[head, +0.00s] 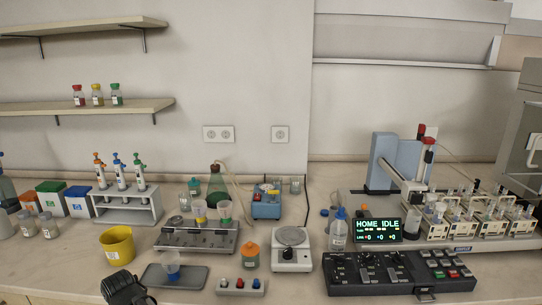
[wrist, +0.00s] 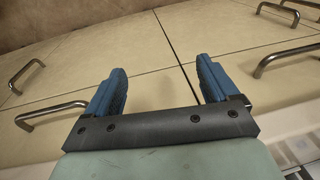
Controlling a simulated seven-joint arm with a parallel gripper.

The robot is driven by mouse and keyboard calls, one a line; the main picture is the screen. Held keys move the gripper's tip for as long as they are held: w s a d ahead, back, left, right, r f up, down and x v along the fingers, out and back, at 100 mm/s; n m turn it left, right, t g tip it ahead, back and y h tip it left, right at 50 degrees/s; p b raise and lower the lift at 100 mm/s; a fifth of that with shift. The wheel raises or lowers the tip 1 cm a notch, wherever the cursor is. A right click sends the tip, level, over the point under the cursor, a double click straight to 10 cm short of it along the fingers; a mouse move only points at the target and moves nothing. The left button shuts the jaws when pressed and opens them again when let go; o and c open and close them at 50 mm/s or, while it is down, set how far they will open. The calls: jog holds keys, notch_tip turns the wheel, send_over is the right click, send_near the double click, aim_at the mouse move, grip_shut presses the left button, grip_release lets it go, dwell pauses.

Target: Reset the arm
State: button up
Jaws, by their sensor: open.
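My gripper (wrist: 162,72) shows in the wrist view with its two blue fingers apart and nothing between them. It faces pale cabinet fronts with metal handles. In the head view, a blue-grey autosampler arm (head: 397,155) stands at the right of the bench, with a red-topped vertical part above the sample racks. A display (head: 376,229) in front of it reads "HOME IDLE" in green, with smaller figures below. A black control panel (head: 399,272) with knobs, a keypad and red and green buttons lies at the front right. My gripper touches none of these.
On the bench stand a yellow cup (head: 117,246), a pipette rack (head: 127,207), a filter manifold (head: 196,238), a small balance-like device (head: 291,250) and a clear bottle (head: 338,232). Cabinet handles (wrist: 52,113) stick out near my gripper. Free bench space is narrow.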

jog(key=s+d+f+n+h, duration=0.1)
jog(key=d+f+n, duration=0.2)
jog(key=d+f, duration=0.35)
jog(key=s+d+f+n, duration=0.2)
jog(key=d+f, duration=0.2)
jog(key=f, duration=0.5)
jog(key=d+f+g+h, duration=0.1)
jog(key=d+f, duration=0.3)
jog(key=d, duration=0.4)
jog(key=d+f+m, duration=0.1)
jog(key=d+f, duration=0.4)
jog(key=d, duration=0.2)
jog(key=d+f+g+h, duration=0.1)
jog(key=d+f, duration=0.3)
jog(key=d, duration=0.4)
jog(key=s+d+f+m+g, duration=0.2)
jog(key=s+d+f, duration=0.3)
jog(key=s+d, duration=0.5)
jog(key=s+d+f+m+g+y, duration=0.1)
jog(key=s+d+f+m+g, duration=0.1)
jog(key=s+d, duration=0.8)
jog(key=d+f+g, duration=0.1)
jog(key=d+f, duration=0.1)
jog(key=d, duration=0.1)
jog(key=shift+s+d+f+g, duration=0.2)
jog(key=shift+s+f+g, duration=0.1)
jog(key=shift+f, duration=0.1)
